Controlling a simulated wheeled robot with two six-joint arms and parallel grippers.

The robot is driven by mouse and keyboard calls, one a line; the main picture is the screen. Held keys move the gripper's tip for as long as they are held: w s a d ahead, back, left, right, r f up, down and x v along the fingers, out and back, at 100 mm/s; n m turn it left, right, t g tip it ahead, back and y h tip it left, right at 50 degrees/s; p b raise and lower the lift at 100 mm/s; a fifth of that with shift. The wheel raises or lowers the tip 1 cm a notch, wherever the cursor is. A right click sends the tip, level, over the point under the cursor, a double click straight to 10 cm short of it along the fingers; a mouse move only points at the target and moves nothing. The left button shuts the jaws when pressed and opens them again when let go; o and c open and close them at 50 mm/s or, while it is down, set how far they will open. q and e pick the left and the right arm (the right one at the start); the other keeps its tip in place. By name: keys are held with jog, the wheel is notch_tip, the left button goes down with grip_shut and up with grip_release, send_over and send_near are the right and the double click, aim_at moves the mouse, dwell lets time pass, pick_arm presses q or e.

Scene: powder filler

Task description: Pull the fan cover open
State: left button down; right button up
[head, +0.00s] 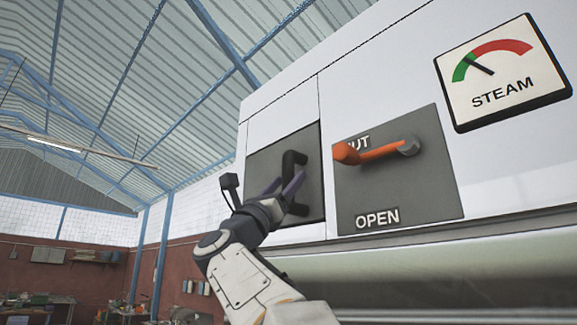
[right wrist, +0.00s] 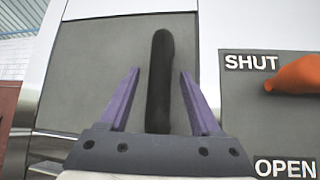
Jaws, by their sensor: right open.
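The fan cover's black handle (head: 293,180) is a vertical bar on a grey panel (head: 262,163) in the white machine front. My right gripper (head: 284,186) is at this handle in the head view, with its purple fingers near the bar. In the right wrist view the black handle (right wrist: 160,80) stands upright between the two open fingers of the gripper (right wrist: 160,95). A gap shows on each side of the bar. My left gripper is in neither view.
An orange lever (head: 378,151) on a grey plate marked SHUT and OPEN is just right of the handle. A STEAM gauge (head: 500,75) is at the upper right. A rounded metal part (head: 450,262) runs below the panels. Open hall space lies left of the machine.

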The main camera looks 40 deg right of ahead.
jog(key=shift+w+d+r+p, duration=0.15)
jog(key=shift+d+r+p, duration=0.15)
jog(key=shift+d+r, duration=0.2)
jog(key=shift+c, duration=0.2)
grip_shut()
dwell(1.1)
